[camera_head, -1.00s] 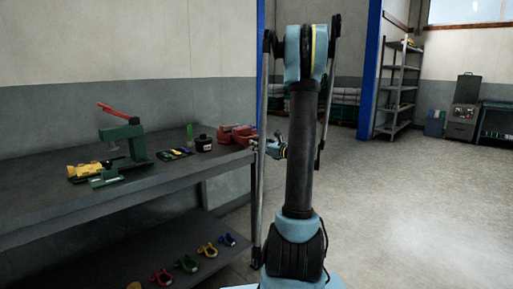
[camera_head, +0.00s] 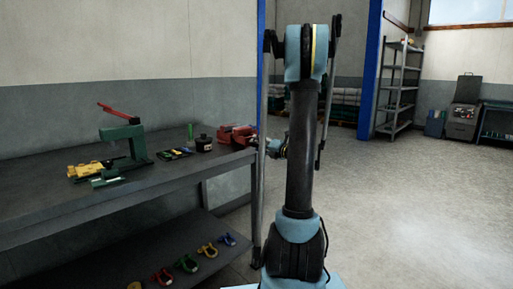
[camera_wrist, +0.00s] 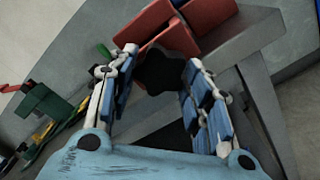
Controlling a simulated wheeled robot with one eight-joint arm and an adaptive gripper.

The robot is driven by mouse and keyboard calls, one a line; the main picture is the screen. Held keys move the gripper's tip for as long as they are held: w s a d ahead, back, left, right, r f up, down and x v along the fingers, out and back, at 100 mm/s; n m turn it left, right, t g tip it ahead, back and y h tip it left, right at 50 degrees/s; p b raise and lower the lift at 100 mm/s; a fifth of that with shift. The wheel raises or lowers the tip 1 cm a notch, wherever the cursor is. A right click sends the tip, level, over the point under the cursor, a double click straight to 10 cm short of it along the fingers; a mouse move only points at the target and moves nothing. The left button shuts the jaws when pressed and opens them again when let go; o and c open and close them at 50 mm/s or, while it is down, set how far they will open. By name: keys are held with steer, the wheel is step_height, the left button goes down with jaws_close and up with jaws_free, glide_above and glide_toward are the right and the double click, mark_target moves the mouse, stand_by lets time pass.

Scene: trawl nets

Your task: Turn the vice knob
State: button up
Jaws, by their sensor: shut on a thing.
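The red vice (camera_head: 232,136) is mounted at the right end of the workbench, and it also shows at the top of the wrist view (camera_wrist: 143,27). Its black, lobed knob (camera_wrist: 163,72) faces my gripper (camera_wrist: 160,78). My gripper's two blue-padded fingers stand on either side of the knob and are shut on it. In the head view my gripper (camera_head: 272,148) is beside the vice, partly behind my arm's rod. The knob is hidden in that view.
The dark workbench (camera_head: 60,210) also holds a green press with a red lever (camera_head: 124,139), a yellow part (camera_head: 84,170), a small tool tray (camera_head: 175,154) and a black bottle (camera_head: 203,144). Colored shackles (camera_head: 187,263) lie on its lower shelf. The floor at right is clear.

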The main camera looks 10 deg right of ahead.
steer(key=m, duration=0.5)
steer(key=shift+d+m, duration=0.15)
steer(key=shift+m, duration=0.15)
stand_by(0.4)
steer(key=o, duration=1.1)
steer(key=shift+f, duration=0.1)
steer(key=shift+c, duration=0.2)
steer(key=shift+v, duration=5.95)
